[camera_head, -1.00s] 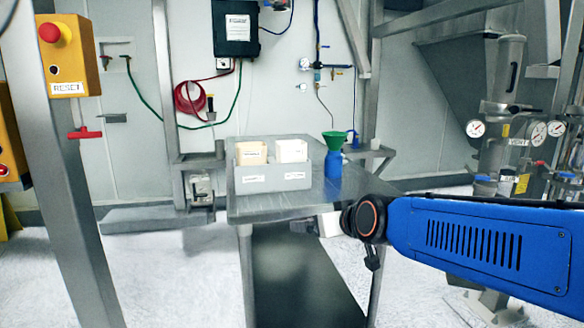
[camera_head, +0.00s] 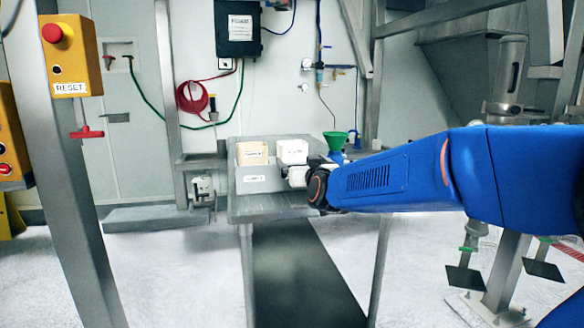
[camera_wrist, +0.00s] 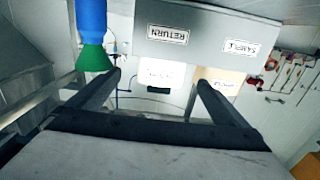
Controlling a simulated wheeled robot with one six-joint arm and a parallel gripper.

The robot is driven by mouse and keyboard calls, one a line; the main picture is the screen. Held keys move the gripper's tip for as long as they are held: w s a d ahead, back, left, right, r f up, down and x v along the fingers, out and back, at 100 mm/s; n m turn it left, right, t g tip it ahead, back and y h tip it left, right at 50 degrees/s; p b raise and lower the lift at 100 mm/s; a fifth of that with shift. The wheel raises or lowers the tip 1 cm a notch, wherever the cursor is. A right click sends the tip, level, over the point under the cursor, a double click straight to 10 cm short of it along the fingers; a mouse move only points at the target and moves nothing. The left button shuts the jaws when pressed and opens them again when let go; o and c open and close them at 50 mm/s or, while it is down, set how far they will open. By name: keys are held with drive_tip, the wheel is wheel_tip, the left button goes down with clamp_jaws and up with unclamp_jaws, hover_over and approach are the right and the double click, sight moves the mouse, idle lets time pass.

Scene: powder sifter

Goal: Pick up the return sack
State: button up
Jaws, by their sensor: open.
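The white return sack (camera_head: 292,151) stands in the right part of a grey bin (camera_head: 255,183) on the metal table. In the upside-down wrist view the white sack (camera_wrist: 160,75) shows beside the bin's RETURN label, between my fingers in the picture. A tan sack (camera_head: 252,152) stands on the SAMPLE side; it also shows in the wrist view (camera_wrist: 228,80). My gripper (camera_wrist: 160,82) is open and empty, with its fingers pointing towards the bin. In the head view my gripper and wrist cover the bin's right front. I cannot tell the remaining gap to the sack.
A blue bottle (camera_wrist: 92,18) with a green funnel (camera_head: 335,141) stands close to the right of the bin, partly behind my arm. The metal table (camera_head: 270,213) has bare room at its front. A yellow RESET box (camera_head: 71,62) hangs on the left post.

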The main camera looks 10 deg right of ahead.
sight(292, 153)
drive_tip(key=shift+w+a+f, duration=0.1)
drive_tip(key=shift+w, duration=2.85)
drive_tip(key=shift+w+a, duration=0.1)
drive_tip(key=shift+w, duration=2.85)
drive_tip(key=c, duration=1.2)
